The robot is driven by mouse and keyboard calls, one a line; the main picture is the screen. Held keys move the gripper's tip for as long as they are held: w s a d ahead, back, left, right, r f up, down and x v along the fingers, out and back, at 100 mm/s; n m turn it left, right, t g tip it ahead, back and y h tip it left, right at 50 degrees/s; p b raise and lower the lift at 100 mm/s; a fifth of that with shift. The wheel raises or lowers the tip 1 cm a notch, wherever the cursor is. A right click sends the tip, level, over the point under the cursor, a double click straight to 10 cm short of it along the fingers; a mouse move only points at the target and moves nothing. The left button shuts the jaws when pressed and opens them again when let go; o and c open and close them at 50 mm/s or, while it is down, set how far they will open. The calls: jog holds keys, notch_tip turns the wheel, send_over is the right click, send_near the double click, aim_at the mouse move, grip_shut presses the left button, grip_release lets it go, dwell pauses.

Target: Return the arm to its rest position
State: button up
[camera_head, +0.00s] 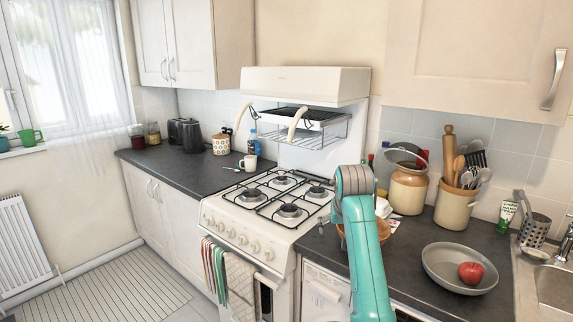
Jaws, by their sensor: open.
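My teal arm (364,250) rises from the bottom edge, right of the middle, and bends at a round joint in front of the counter. My gripper is not visible; the arm's far end is hidden behind its own links. No held object can be seen. The arm covers part of a brown bowl (383,233) on the counter and part of the white washer (323,293) under it.
A gas cooker (285,205) stands left of the arm. Right of it, the dark counter (418,268) holds utensil crocks (455,205) and a grey bowl (447,263) with a red apple (470,272). A sink (553,288) is at far right. Floor (120,290) is clear at left.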

jog(key=s+d+f+t, duration=0.1)
jog(key=s+f, duration=0.3)
jog(key=f, duration=0.8)
jog(key=s+d+f+t, duration=0.1)
jog(key=s+f, duration=0.4)
jog(key=f, duration=0.7)
jog(key=s+f+t, duration=0.2)
jog(key=s+f, duration=1)
jog(key=s, duration=0.5)
jog(key=s+d+r+n+t, duration=0.1)
jog(key=s+t, duration=0.1)
jog(key=s, duration=2.1)
jog(key=s+r+t, duration=0.2)
jog(key=s+r, duration=1.3)
jog(key=s, duration=0.2)
jog(key=shift+s+d+r+t+y, duration=0.25)
jog(key=shift+s+d+t+y, duration=0.05)
jog(key=shift+s+d+t, duration=0.1)
